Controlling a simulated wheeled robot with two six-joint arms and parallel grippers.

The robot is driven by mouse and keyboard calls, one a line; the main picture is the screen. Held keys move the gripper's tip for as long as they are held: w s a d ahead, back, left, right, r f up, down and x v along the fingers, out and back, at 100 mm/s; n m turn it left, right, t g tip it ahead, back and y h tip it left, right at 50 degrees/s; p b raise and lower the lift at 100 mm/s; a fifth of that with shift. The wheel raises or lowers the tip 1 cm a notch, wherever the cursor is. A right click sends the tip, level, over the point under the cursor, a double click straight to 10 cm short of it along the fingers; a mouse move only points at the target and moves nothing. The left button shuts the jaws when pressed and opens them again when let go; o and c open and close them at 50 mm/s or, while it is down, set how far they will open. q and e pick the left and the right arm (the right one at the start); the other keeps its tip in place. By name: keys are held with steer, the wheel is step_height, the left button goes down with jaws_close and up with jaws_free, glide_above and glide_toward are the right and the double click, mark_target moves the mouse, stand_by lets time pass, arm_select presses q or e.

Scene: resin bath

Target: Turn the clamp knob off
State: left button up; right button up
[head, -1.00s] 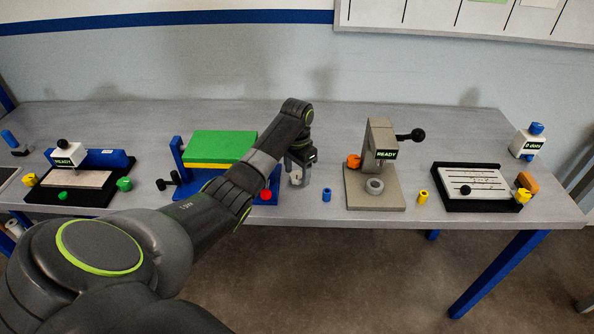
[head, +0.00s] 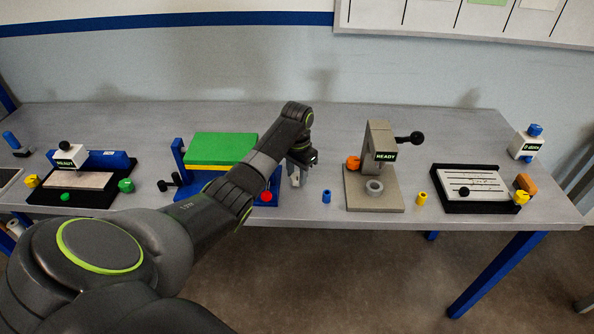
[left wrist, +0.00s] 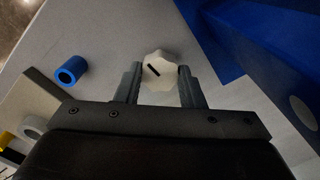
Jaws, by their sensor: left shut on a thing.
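The clamp knob (left wrist: 160,78) is white and lobed with a dark mark line on its face. It shows between the fingers of my left gripper (left wrist: 159,74) in the left wrist view, and the mark runs slanted there. The left gripper is shut on the knob, one finger at each side. In the head view my left gripper (head: 298,178) points down at the table beside the blue frame of the green-topped press (head: 221,148). The knob is mostly hidden by the fingers there. My right gripper is not in view.
A blue ring (head: 326,196) stands just right of the gripper, and it also shows in the left wrist view (left wrist: 72,69). A grey press stand (head: 380,150) marked READY is further right, with a yellow ring (head: 422,198) beside it. The table's front edge is close.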

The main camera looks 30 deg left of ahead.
arm_select(q)
steer(key=n+p, duration=0.1)
steer(key=p, duration=0.1)
steer(key=n+p, duration=0.3)
steer(key=n, duration=0.1)
steer(key=shift+r+p, duration=0.3)
steer(key=shift+p, duration=0.1)
steer(key=n+p, duration=0.2)
steer(key=n, duration=0.1)
steer(key=shift+n+p, duration=0.3)
steer(key=n+p, duration=0.2)
steer(key=n, duration=0.2)
steer(key=shift+f+n, duration=0.1)
steer(key=shift+n, duration=0.2)
steer(key=shift+f+n+p, duration=0.1)
steer(key=shift+n+p, duration=0.55)
steer(key=shift+n, duration=1.35)
steer(key=shift+w, duration=0.1)
steer(key=o, duration=1)
